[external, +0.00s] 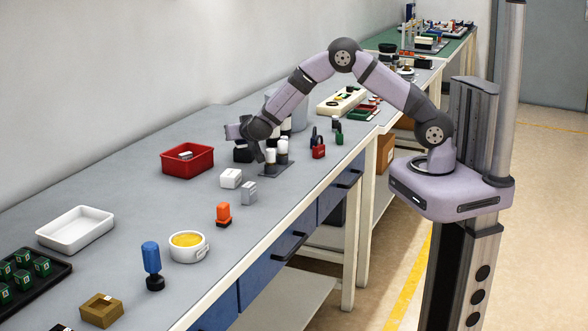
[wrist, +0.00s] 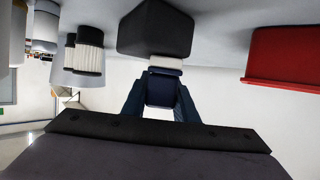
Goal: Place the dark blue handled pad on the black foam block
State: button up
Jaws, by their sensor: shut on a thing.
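My gripper (wrist: 160,103) shows in the wrist view with its two fingers shut on the dark blue handled pad (wrist: 160,91). The pad has a white layer on its far side, facing the black foam block (wrist: 155,28). The pad and the block look very close in this view; I cannot tell whether they touch. There the pad is hidden or too small to make out.
A red bin (external: 187,161) stands to the left of the block, and also shows in the wrist view (wrist: 288,58). White and grey blocks (external: 231,178) lie in front.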

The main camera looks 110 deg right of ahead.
jog(key=shift+f, duration=0.1)
jog(key=o, duration=1.1)
jog(key=shift+c, duration=0.2)
jog(key=shift+a+r, duration=0.15)
jog(key=shift+r, duration=0.05)
jog(key=b+v, duration=0.1)
jog(key=v, duration=1)
jog(key=shift+a+b, duration=0.3)
jog(key=shift+a, duration=0.05)
